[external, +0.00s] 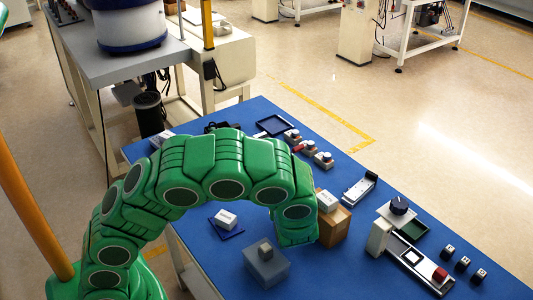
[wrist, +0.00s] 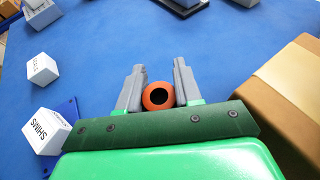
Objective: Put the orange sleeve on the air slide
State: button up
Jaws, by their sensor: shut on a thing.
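In the external view my green arm hides the sleeve and most of the gripper. No part there is clearly labelled as the air slide. A long silver-and-dark rail unit with a red block (external: 440,274) lies at the right, and a smaller silver slide-like part (external: 359,190) lies behind it; I cannot tell which is the air slide.
A brown box (external: 333,226) stands close right of my gripper. A white box (wrist: 46,131) on a blue tray and another white box (wrist: 42,69) are at left in the wrist view. A grey block (external: 266,268) stands at the front. Several small black-topped parts (external: 464,264) line the right.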

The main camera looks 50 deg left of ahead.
jog(key=shift+f, duration=2)
jog(key=shift+f, duration=0.15)
jog(key=o, duration=1)
